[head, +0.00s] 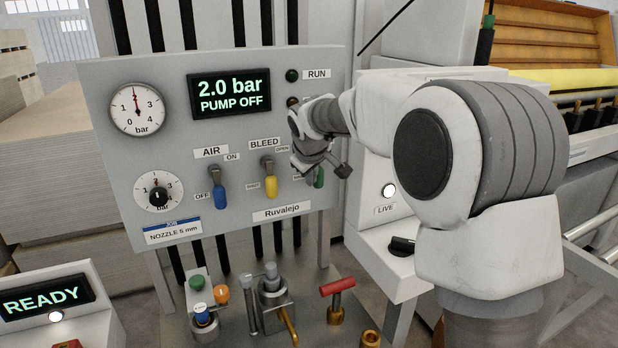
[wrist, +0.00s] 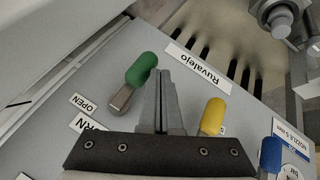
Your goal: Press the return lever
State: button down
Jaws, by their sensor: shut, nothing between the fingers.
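The return lever has a green handle (head: 319,177) on a metal shaft at the right of the grey panel (head: 225,160). Its handle hangs downward and is partly hidden by my arm's end in the head view. In the wrist view the green handle (wrist: 142,68) is just left of my fingers, and a label ending in "RN" is partly covered. My gripper (wrist: 164,80) is shut and empty, between the green lever and the yellow lever (wrist: 214,113). In the head view my gripper (head: 301,165) is close in front of the panel; contact with the green lever cannot be told.
The yellow BLEED lever (head: 271,186) and blue AIR lever (head: 221,197) are to the left, both hanging down. The display (head: 229,95) reads 2.0 bar, PUMP OFF. Below stand a red-handled valve (head: 337,290) and other fittings. A LIVE box (head: 385,225) is at the right.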

jog(key=shift+d+f+t+h+b, duration=0.15)
jog(key=shift+f+t+h+b, duration=0.25)
jog(key=shift+b, duration=0.85)
jog(key=h+b, duration=0.1)
jog(key=b, duration=0.2)
jog(key=f+n+t+h+b, duration=0.1)
jog(key=b, duration=0.2)
jog(key=shift+w+d+h, duration=0.2)
jog(key=shift+d+h, duration=0.1)
jog(key=shift+d, duration=0.05)
jog(key=shift+w+d+r+n+t+h+b, duration=0.3)
jog(key=shift+d+n+t+h+b, duration=0.45)
jog(key=shift+b, duration=1.55)
jog(key=shift+w+d+r+n+t+h+b, duration=0.4)
jog(key=shift+d+t+h+b, duration=0.4)
jog(key=shift+b, duration=1.45)
jog(key=shift+w+d+r+n+t+h+b, duration=0.25)
jog(key=shift+d+n+t+h+b, duration=0.55)
jog(key=shift+b, duration=1.5)
jog(key=shift+d+g+h, duration=0.1)
jog(key=shift+g+h, duration=0.15)
jog(key=shift+h, duration=0.1)
